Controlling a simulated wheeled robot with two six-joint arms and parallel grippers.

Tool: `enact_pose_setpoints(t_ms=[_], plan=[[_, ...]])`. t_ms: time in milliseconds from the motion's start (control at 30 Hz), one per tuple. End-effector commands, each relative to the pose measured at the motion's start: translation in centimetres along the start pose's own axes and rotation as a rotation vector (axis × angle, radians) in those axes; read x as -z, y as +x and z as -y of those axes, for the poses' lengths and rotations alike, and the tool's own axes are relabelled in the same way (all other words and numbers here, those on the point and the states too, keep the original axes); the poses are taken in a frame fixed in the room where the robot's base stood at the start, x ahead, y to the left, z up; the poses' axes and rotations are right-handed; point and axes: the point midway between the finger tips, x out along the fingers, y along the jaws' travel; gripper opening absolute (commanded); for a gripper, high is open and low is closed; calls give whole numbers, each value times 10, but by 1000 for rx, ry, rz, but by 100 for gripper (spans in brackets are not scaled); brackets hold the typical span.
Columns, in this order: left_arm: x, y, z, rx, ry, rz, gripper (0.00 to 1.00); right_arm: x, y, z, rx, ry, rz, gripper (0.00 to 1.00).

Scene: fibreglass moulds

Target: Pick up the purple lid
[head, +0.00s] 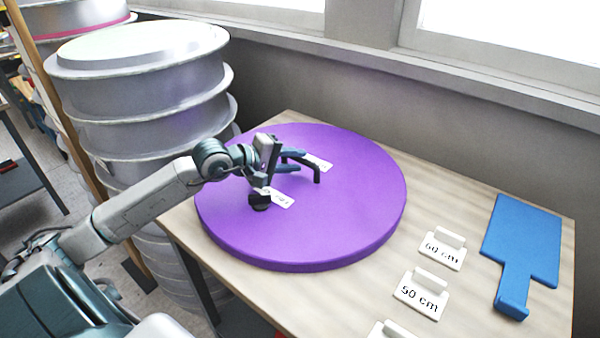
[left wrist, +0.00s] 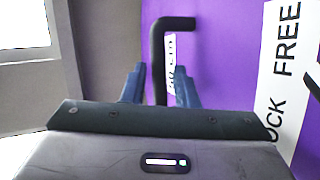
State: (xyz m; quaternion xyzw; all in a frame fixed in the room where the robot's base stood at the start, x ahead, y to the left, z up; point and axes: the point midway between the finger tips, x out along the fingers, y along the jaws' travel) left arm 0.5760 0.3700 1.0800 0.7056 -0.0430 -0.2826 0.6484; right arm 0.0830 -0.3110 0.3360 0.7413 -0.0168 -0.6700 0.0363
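The purple lid (head: 330,225) is a large, thick round disc lying flat on the wooden table. A black bent handle (head: 317,176) stands on its top; it also shows in the left wrist view (left wrist: 178,23). My left gripper (head: 301,161) is over the lid at this handle. In the left wrist view its two blue fingers (left wrist: 160,88) are apart, one on each side of the handle's bar, with gaps visible. White labels lie on the lid, one reading "OCK FREE" in part (left wrist: 285,80). My right gripper is not in view.
A tall stack of grey round moulds (head: 150,95) stands left of the table. On the table's (head: 375,290) right side are white size signs, one reading "60 cm" (head: 441,252), and a blue paddle-shaped thing (head: 522,240). A wall with windows (head: 450,130) runs behind.

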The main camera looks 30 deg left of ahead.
Motion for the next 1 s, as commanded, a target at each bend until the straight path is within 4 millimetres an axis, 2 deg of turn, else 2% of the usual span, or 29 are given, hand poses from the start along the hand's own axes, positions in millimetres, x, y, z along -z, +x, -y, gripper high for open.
enact_pose_setpoints(t_ms=[300, 633, 767, 800, 1000], plan=[[0, 19, -1, -3, -1, -1, 27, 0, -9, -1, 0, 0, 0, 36], [0, 22, 0, -1, 2, 0, 27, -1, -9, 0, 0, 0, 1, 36], [0, 22, 0, -1, 2, 0, 3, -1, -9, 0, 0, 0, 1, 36], [0, 22, 0, 0, 2, 0, 0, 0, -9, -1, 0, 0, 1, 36], [0, 22, -2, -3, 4, 0, 0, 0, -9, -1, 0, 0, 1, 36]])
